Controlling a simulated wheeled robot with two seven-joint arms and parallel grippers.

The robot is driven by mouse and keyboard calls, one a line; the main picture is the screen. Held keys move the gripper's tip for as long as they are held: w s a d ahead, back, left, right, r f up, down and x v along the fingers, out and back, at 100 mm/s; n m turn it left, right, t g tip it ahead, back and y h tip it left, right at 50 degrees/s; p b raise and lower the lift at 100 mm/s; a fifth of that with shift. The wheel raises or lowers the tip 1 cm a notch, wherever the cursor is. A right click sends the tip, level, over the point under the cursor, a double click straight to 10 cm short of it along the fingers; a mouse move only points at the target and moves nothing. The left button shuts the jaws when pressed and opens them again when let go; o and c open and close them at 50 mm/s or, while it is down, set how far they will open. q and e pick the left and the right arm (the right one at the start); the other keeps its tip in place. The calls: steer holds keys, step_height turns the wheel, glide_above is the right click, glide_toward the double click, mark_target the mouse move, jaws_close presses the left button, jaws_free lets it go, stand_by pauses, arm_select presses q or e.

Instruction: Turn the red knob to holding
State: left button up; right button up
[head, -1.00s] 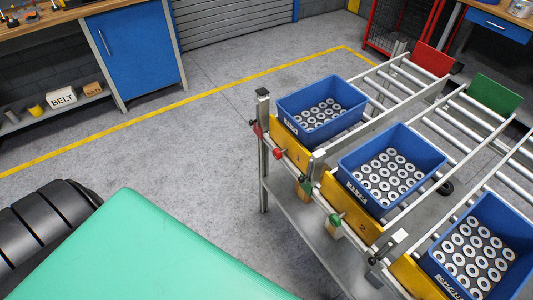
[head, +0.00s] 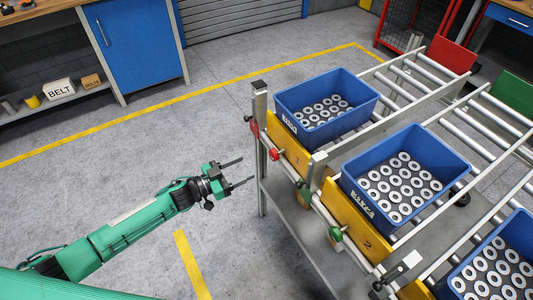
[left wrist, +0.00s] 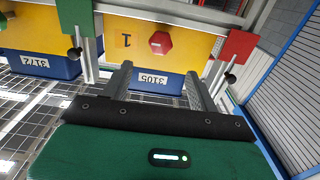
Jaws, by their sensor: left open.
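The red knob (head: 273,153) sticks out from the front of the yellow panel (head: 290,148) below the first blue bin in the head view. In the left wrist view the red knob (left wrist: 160,43) looks hexagonal, with a pale bar mark across its face. That view is upside down, with the panel's number 1 beside the knob. My left gripper (head: 247,171) is open and empty, pointing at the rack, short of the knob. Its fingers (left wrist: 158,72) show in the left wrist view, with the knob beyond and between them. My right gripper is not in view.
A red plate (left wrist: 237,45) and a green plate (left wrist: 74,14) flank the knob on posts with black knobs. A green knob (head: 336,234) is on the neighbouring lane. Blue bins (head: 325,104) of metal rings stand on the roller rack. Floor left of the rack is clear.

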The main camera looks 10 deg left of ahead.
mark_target(270, 155)
arm_select(q)
steer(key=x, duration=1.2)
steer(key=shift+d, duration=0.1)
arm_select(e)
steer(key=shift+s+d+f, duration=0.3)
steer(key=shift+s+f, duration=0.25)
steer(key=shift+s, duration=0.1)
arm_select(q)
jaws_close()
steer(key=shift+p, duration=0.35)
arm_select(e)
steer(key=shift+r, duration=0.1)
arm_select(q)
steer(key=shift+w+r+n+p, duration=0.1)
steer(key=shift+r+n+p, duration=0.05)
steer(key=shift+n+p, duration=0.45)
steer(key=n+p, duration=0.2)
steer(key=shift+n, duration=0.3)
steer(key=shift+n+p, duration=0.45)
steer(key=shift+n, duration=1.05)
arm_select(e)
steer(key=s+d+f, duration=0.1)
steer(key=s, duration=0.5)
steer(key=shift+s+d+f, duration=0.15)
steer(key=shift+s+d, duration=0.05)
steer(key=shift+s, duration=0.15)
arm_select(q)
steer(key=shift+f, duration=0.2)
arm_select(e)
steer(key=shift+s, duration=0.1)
